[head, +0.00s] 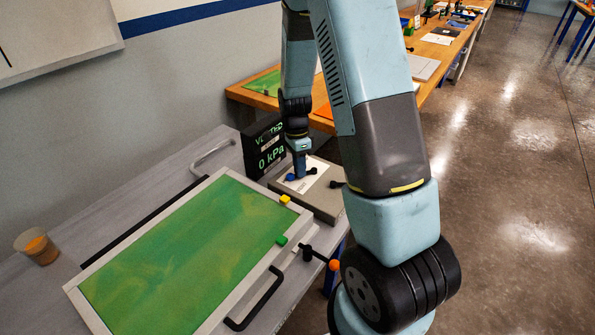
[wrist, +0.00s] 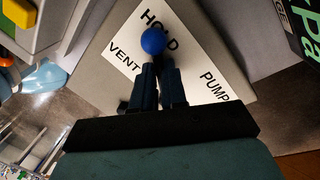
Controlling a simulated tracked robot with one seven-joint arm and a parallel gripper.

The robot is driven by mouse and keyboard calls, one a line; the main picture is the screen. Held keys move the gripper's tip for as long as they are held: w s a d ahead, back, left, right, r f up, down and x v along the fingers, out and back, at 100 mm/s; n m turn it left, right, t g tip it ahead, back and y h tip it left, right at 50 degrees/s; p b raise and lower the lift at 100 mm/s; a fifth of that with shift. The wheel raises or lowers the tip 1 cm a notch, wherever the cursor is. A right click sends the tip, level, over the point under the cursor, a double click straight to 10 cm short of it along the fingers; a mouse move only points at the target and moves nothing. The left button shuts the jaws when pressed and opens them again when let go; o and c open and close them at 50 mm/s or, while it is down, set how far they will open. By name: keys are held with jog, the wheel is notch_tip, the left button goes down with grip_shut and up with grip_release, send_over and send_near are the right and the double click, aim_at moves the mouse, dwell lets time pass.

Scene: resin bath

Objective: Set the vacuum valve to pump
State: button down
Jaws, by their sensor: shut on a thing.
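The vacuum valve is a grey box (head: 323,203) with a white label plate reading VENT, HOLD and PUMP (wrist: 213,87) in the wrist view. Its lever has a blue ball knob (wrist: 153,41), which overlaps the HOLD lettering. VENT lies to the left and PUMP to the lower right. My gripper (wrist: 159,72) is shut on the lever just below the knob; the fingers hide most of the lever. In the head view my gripper (head: 301,172) reaches down onto the valve. A black display (head: 265,147) beside it reads VENTED, 0 kPa.
A green-filled bath (head: 185,262) with a pale frame and black handle lies left of the valve. Yellow (head: 284,199) and green (head: 281,240) blocks sit at its edge. An orange-knobbed lever (head: 334,265) is at the front. A cup (head: 38,246) stands far left.

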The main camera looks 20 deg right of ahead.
jog(key=m, duration=0.2)
jog(key=w+d+m, duration=0.1)
jog(key=shift+w+m+y, duration=0.25)
jog(key=shift+m+y, duration=0.05)
jog(key=shift+m, duration=0.1)
jog(key=m, duration=0.2)
jog(key=shift+w+d+m, duration=0.2)
jog(key=shift+w+m, duration=0.1)
jog(key=shift+w, duration=0.1)
jog(key=m, duration=0.2)
jog(key=w+d+m+y, duration=0.1)
jog(key=m, duration=0.1)
jog(key=shift+d+f+m+t, duration=0.1)
jog(key=shift+d+m+t, duration=0.1)
jog(key=shift+m+t, duration=0.2)
jog(key=shift+d, duration=0.1)
jog(key=c, duration=1.5)
grip_release()
jog(key=o, duration=0.3)
jog(key=shift+w, duration=0.1)
jog(key=shift+o, duration=0.2)
jog(key=shift+r, duration=0.2)
